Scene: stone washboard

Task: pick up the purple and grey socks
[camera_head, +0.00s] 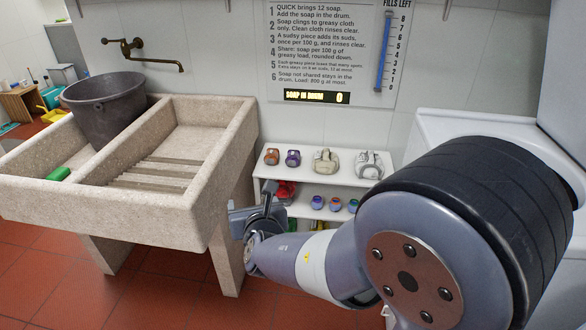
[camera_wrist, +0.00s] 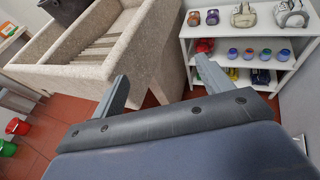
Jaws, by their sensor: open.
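Small rolled bundles that look like socks sit on the white shelf unit. A purple bundle (camera_head: 293,158) is on its top board, right of a red-brown one (camera_head: 271,157); the purple one also shows in the wrist view (camera_wrist: 212,17). Several small blue, purple and teal rolls (camera_head: 335,204) sit on the board below. I cannot tell for sure which is the purple and grey pair. My gripper (camera_head: 250,212) is open, with nothing between its fingers (camera_wrist: 161,70). It is low, in front of the shelf unit and beside the stone basin, apart from the bundles.
The stone washboard basin (camera_head: 215,195) stands left of my gripper, holding a dark bucket (camera_head: 105,105) and a green block (camera_head: 59,174). Beige (camera_head: 326,161) and grey (camera_head: 369,163) bundles share the top board (camera_head: 300,176). A white cabinet (camera_head: 470,125) is at right.

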